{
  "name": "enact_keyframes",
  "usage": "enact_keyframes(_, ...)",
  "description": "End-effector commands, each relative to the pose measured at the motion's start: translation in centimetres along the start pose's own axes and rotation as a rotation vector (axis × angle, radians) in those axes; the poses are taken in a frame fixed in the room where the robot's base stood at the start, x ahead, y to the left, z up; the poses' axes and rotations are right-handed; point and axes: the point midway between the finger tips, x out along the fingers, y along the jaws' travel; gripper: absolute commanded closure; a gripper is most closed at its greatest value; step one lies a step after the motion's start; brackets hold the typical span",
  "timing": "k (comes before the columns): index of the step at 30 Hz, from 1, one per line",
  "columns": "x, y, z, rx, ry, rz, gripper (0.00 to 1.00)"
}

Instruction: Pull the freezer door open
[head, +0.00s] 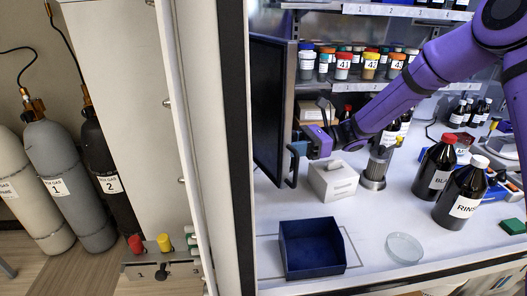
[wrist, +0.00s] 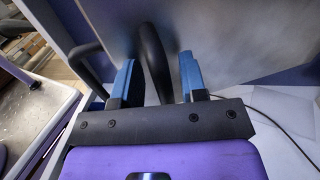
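My gripper (head: 299,149) is at the handle's upper part, reaching in from the right. In the wrist view, the handle (wrist: 153,58) passes between the two blue fingers of my gripper (wrist: 158,75). The fingers are apart, with a gap visible on the right finger's side. A grey panel (wrist: 210,35) lies behind them. I cannot tell whether the door is ajar.
A blue bin (head: 311,248) and a glass dish (head: 404,248) sit in front on the white bench. Dark bottles (head: 462,195) stand at the right. A white wall edge (head: 187,140) is left of the panel.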

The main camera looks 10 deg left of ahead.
Motion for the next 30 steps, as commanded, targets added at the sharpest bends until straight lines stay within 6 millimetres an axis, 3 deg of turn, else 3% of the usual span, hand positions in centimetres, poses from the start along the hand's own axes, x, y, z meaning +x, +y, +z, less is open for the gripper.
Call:
enact_keyframes(6, 3.9, 1.2, 0.0, 0.002, 0.001, -0.129, 0.61)
enact_keyframes(15, 7.5, 1.7, 0.0, 0.001, 0.002, -0.270, 0.61)
enact_keyframes(30, 8.7, 1.6, 0.0, 0.000, 0.001, -0.316, 0.61)
